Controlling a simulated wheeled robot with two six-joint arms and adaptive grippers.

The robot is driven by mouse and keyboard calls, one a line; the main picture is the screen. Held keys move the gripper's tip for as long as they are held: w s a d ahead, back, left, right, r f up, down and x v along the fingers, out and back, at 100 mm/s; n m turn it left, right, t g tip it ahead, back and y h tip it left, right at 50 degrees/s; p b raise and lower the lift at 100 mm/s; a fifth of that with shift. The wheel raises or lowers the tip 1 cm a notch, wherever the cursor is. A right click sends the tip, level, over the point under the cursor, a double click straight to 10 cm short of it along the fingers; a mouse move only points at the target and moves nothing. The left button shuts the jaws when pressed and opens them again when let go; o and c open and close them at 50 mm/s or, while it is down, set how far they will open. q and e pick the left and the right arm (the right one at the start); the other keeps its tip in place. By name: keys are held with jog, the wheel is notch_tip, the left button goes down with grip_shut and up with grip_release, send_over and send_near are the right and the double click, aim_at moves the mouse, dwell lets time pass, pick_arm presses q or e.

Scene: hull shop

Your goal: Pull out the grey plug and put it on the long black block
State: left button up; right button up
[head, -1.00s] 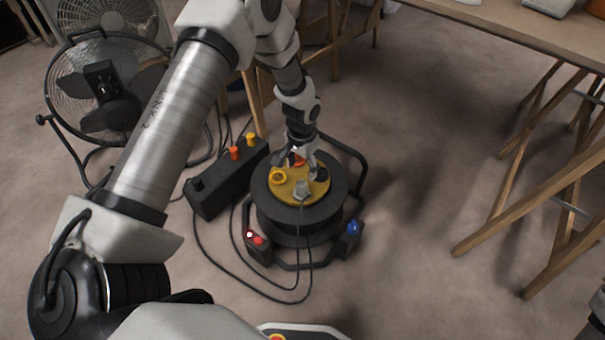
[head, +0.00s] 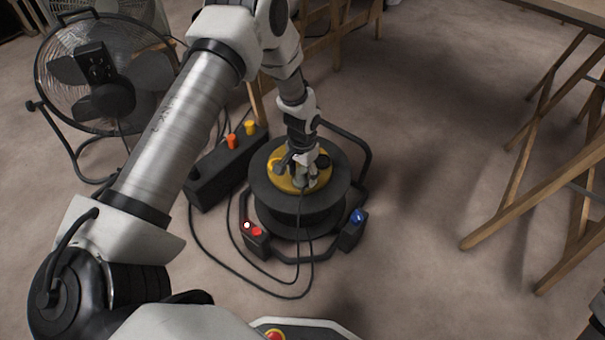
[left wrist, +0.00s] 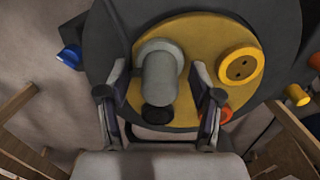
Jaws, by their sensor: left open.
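The grey plug (left wrist: 160,78) stands in the yellow top (left wrist: 195,38) of a black cable reel (head: 337,187). In the left wrist view it lies between the two fingers of my left gripper (left wrist: 162,92), which is open with a gap on both sides. In the head view my left gripper (head: 303,172) is down at the reel's top and partly hides the plug. The long black block (head: 211,185) lies on the floor left of the reel, with an orange plug (head: 232,141) and a yellow plug (head: 250,128) on it.
The reel's top also has a yellow two-holed socket (left wrist: 240,67), a black round part (left wrist: 157,115) and an orange part (left wrist: 223,114). Red (head: 257,231) and blue (head: 357,216) parts sit on the reel's frame. A fan (head: 104,75) stands left; wooden trestles (head: 508,205) stand right.

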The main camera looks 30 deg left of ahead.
aim_at(303, 170)
dwell(0.5)
pick_arm(q)
jog(key=shift+p, duration=0.35)
dwell(0.5)
jog(key=shift+p, duration=0.4)
grip_shut()
jog(key=shift+r+p, duration=2.9)
jog(key=shift+r, duration=0.15)
